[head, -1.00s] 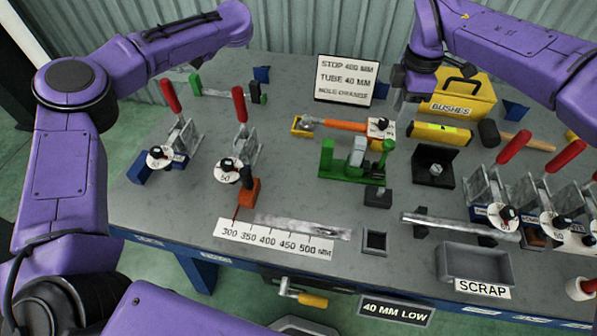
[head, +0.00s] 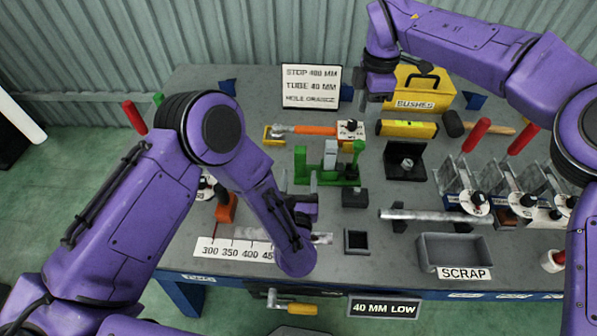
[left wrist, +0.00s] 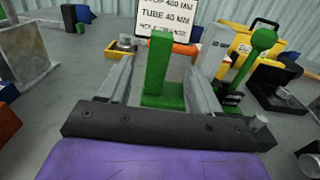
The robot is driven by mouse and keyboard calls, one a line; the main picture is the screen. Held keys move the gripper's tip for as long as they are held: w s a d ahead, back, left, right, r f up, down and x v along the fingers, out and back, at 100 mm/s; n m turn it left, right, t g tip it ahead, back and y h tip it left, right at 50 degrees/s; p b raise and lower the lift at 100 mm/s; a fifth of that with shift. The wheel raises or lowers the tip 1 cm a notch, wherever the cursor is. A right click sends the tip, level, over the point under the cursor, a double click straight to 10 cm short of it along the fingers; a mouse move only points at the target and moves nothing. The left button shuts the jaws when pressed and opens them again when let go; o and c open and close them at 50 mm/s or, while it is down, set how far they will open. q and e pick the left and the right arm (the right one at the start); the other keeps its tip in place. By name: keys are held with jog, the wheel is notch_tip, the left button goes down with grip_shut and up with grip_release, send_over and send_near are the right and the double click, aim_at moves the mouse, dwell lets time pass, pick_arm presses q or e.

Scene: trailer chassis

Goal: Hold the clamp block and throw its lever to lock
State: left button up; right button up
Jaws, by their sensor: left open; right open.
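The green clamp block (head: 326,174) stands mid-bench, with a grey piece in its middle and a green lever (head: 357,150) standing up at its right end. My left gripper (head: 299,183) is open, just in front of the block's left end. In the left wrist view its two fingers stand on either side of the green upright (left wrist: 158,62); contact cannot be told. The round-knobbed lever (left wrist: 264,40) stands upright to the right of the fingers there. My right gripper (head: 372,98) is open and empty, high in front of the yellow bushes box.
Behind the block lie an orange-handled tool (head: 310,130), a yellow level (head: 408,129) and the yellow bushes box (head: 420,88). A black bracket (head: 405,162) stands right of it. Red-handled clamps (head: 476,135) and the scrap tray (head: 463,239) are at the right.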

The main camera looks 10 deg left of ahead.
aim_at(301, 150)
pick_arm(q)
jog(key=w, duration=0.6)
jog(key=w+a, duration=0.1)
jog(key=w, duration=0.3)
jog(key=shift+w+a, duration=0.1)
grip_shut()
pick_arm(e)
jog(key=shift+r, duration=0.1)
jog(key=c, duration=0.4)
jog(key=shift+s+a+r, duration=0.15)
jog(key=shift+a+r, duration=0.25)
jog(key=shift+r, duration=0.35)
grip_shut()
jog(key=s+a+n+t+h, duration=0.1)
jog(key=s+a+n, duration=0.2)
jog(key=n, duration=0.9)
jog(key=s+a+f+n+t+h, duration=0.1)
jog(key=s+n, duration=0.4)
jog(key=n, duration=0.7)
jog(key=shift+s+a+f+t, duration=0.2)
jog(key=shift+s+a+t, duration=0.3)
jog(key=shift+a, duration=0.55)
